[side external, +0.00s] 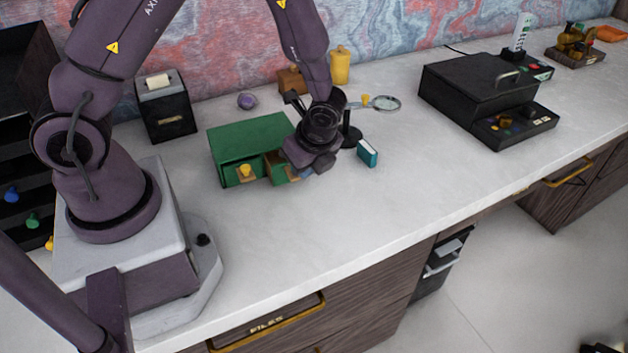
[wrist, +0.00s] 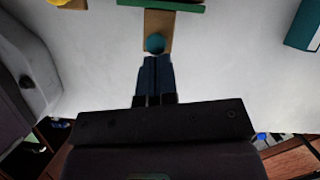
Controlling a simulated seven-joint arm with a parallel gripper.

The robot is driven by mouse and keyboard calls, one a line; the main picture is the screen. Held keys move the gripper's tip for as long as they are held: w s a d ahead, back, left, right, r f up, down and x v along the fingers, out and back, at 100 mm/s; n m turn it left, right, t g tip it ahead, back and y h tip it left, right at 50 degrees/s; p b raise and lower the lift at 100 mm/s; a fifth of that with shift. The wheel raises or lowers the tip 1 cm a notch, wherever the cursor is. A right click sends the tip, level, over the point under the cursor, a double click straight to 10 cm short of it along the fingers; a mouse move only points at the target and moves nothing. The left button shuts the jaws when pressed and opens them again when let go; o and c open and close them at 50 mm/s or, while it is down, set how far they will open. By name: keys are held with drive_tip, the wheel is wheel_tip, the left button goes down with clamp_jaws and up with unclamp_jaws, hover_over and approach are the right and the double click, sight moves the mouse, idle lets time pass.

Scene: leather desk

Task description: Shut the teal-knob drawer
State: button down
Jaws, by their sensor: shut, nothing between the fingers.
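The green drawer cabinet (side external: 245,137) stands on the white desk, left of centre in the side view. Its right-hand drawer (side external: 277,168) sticks out of the front, partly hidden by my gripper. In the wrist view the teal knob (wrist: 155,43) shows on a tan wooden part of this drawer (wrist: 158,20), with a green edge of the cabinet (wrist: 165,5) above it. My gripper (wrist: 154,58) is shut and empty, its fingertips right at the teal knob; I cannot tell whether they touch it. The side view hides the knob and fingertips behind my wrist.
A yellow-knob drawer (side external: 245,172) is beside it on the left. The desk in front is clear.

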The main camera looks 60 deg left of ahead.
drive_tip(key=a, duration=0.4)
drive_tip(key=shift+w+a, duration=0.1)
drive_tip(key=shift+a, duration=0.15)
drive_tip(key=d, duration=0.4)
drive_tip(key=shift+w, duration=0.4)
drive_tip(key=s+v, duration=0.1)
drive_tip(key=v, duration=0.9)
drive_tip(key=s+r+n+t+h, duration=0.2)
drive_tip(key=s+r+n, duration=0.4)
drive_tip(key=r, duration=0.3)
drive_tip(key=s+r+n+t+h, duration=0.2)
drive_tip(key=s+r+n+t, duration=0.2)
drive_tip(key=r+n, duration=0.5)
drive_tip(key=s+d, duration=0.1)
drive_tip(key=s, duration=0.1)
drive_tip(key=shift+s+r+n+t, duration=0.25)
drive_tip(key=shift+s+n+t, duration=0.05)
drive_tip(key=shift+s, duration=0.05)
